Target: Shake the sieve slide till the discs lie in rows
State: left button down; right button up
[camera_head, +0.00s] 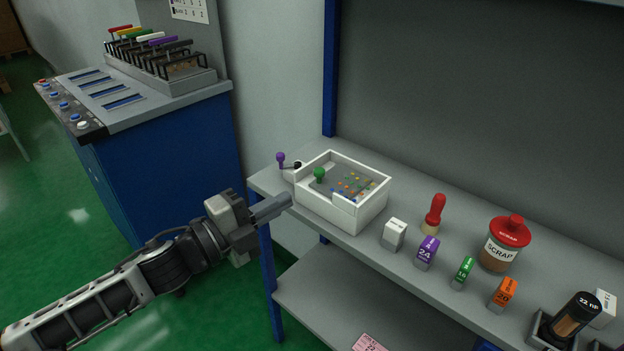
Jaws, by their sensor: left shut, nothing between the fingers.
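A white open-topped box (347,217) stands on the grey bench at its left end. Inside it is a grey plate, which looks like the sieve slide (335,179), with a green knob (319,174) at its left. Small coloured discs (353,184), orange, yellow, green and blue, lie on the plate in a scattered-looking patch; they are too small to tell whether they form rows. My left gripper (286,199) is shut and empty, in front of the bench's left edge and left of the box, apart from the knob. My right gripper is not in view.
A purple-knobbed lever (281,158) stands behind the box's left corner. Right of the box are a white block (394,234), a red-handled tool (434,214), coloured numbered blocks (427,252) and a SCRAP jar (503,244). A blue cabinet (170,170) stands at left.

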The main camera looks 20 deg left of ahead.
aim_at(306, 188)
pick_arm(q)
jog(key=p+x, duration=0.1)
jog(key=x, duration=0.7)
jog(key=shift+w+d+r, duration=0.1)
jog(key=shift+w+d, duration=0.1)
jog(key=shift+w, duration=0.1)
jog(key=shift+w+d, duration=0.25)
jog(key=shift+w, duration=0.1)
jog(key=shift+w+a, duration=0.25)
jog(key=shift+a, duration=0.5)
jog(key=shift+w+a, duration=0.3)
jog(key=shift+a, duration=0.45)
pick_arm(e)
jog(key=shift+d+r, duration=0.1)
pick_arm(q)
jog(key=shift+a, duration=0.1)
